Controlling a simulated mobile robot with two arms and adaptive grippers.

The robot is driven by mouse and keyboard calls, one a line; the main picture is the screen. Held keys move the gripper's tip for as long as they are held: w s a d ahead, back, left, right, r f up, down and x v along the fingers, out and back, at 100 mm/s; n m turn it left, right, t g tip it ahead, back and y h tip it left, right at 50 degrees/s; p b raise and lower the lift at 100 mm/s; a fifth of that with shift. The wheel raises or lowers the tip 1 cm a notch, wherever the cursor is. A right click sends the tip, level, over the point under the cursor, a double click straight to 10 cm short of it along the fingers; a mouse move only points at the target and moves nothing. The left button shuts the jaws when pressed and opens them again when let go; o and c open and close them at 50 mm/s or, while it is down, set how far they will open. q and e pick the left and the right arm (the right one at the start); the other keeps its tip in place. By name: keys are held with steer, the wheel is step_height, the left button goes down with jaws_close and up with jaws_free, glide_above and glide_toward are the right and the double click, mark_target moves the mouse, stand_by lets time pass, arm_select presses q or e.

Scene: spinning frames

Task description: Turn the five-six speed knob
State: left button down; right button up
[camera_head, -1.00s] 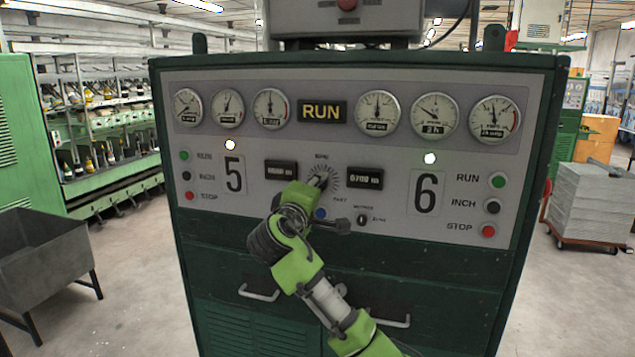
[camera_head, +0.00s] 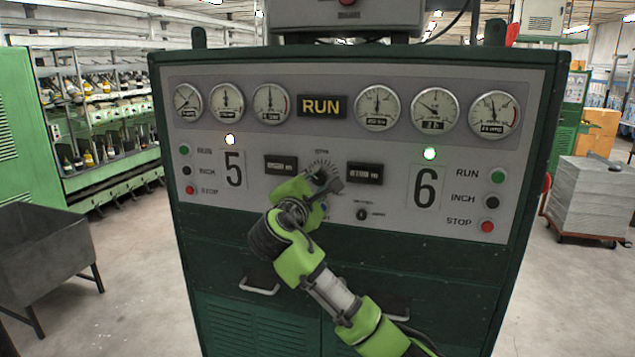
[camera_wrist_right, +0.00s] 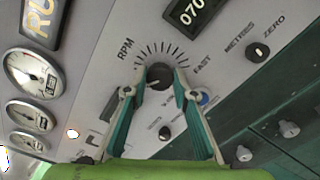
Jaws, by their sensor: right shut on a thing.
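The speed knob (camera_wrist_right: 159,76) is a dark round knob with a ring of tick marks around its upper side, between the large 5 and 6 on the grey panel (camera_head: 400,205). In the right wrist view my right gripper (camera_wrist_right: 155,90) has its two fingers on either side of the knob, shut on it. In the head view the right gripper (camera_head: 322,183) reaches up to the panel from below and mostly hides the knob; only some tick marks show above it. My left gripper is not in view.
Red stop buttons (camera_head: 487,226) are at the panel's sides. Drawer handles (camera_head: 259,287) stick out below. The floor in front is clear.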

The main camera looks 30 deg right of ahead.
steer(key=shift+n, duration=0.3)
stand_by(0.4)
steer(key=o, duration=1.1)
steer(key=v, duration=1.2)
steer(key=shift+w, duration=0.1)
